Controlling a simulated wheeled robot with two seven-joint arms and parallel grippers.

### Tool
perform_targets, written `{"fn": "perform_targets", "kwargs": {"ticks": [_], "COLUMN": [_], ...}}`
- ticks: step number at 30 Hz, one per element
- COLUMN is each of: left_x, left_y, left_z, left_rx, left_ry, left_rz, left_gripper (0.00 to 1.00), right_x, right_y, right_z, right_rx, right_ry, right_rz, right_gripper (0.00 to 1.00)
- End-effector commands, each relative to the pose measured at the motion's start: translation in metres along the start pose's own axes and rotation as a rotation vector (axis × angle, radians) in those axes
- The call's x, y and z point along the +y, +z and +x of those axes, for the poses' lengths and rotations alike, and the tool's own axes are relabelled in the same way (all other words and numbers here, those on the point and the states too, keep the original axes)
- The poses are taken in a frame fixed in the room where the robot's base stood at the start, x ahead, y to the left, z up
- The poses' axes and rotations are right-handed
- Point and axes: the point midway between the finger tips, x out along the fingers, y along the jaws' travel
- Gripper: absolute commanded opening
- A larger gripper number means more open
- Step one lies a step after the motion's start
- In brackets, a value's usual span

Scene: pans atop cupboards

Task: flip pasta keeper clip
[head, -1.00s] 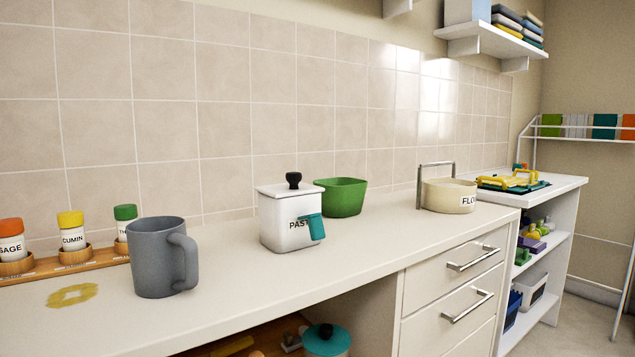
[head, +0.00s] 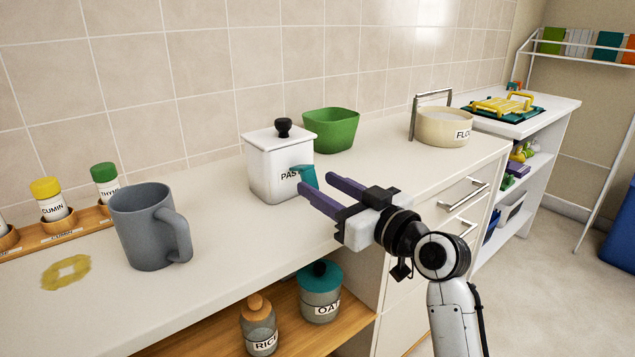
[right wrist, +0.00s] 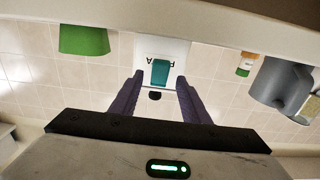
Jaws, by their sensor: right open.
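The pasta keeper (head: 272,172) is a white square canister with a black-knobbed lid, standing upright on the counter. Its teal clip (head: 304,176) hangs at the front right, partly covering the lettering. My right gripper (head: 315,191) is open, its two purple fingers pointing at the clip from the front right. In the right wrist view, which is upside down, the clip (right wrist: 160,73) shows between and beyond the fingers (right wrist: 158,88), with the white canister (right wrist: 178,50) behind it. Nothing is between the fingertips that I can tell. My left gripper is not in view.
A green bowl (head: 331,130) stands just behind the canister. A grey mug (head: 143,227) stands to the left, near a spice rack (head: 83,222). A flour container (head: 444,127) is farther right. The counter between mug and canister is clear. Jars stand on the shelf below.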

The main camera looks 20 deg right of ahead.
Motion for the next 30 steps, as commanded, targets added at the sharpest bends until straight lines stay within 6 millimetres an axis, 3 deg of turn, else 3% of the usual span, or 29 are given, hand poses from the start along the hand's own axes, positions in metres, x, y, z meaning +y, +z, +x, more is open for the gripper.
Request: {"fn": "perform_targets", "kwargs": {"ticks": [6, 15, 23, 30], "left_x": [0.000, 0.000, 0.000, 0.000], "left_y": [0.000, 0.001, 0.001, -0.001], "left_z": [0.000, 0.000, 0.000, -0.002], "left_rx": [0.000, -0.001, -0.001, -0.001], "left_ry": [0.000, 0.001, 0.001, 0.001], "left_rz": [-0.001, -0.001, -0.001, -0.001], "left_gripper": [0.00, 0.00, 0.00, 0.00], "right_x": [0.000, 0.000, 0.000, 0.000], "right_y": [0.000, 0.000, 0.000, -0.001], "right_z": [0.020, 0.022, 0.022, 0.022], "right_rx": [0.001, 0.000, 0.000, -0.004], "right_ry": [0.001, 0.001, 0.001, 0.000], "right_rz": [0.000, -0.001, -0.001, -0.001], "right_gripper": [0.42, 0.42, 0.00, 0.00]}}
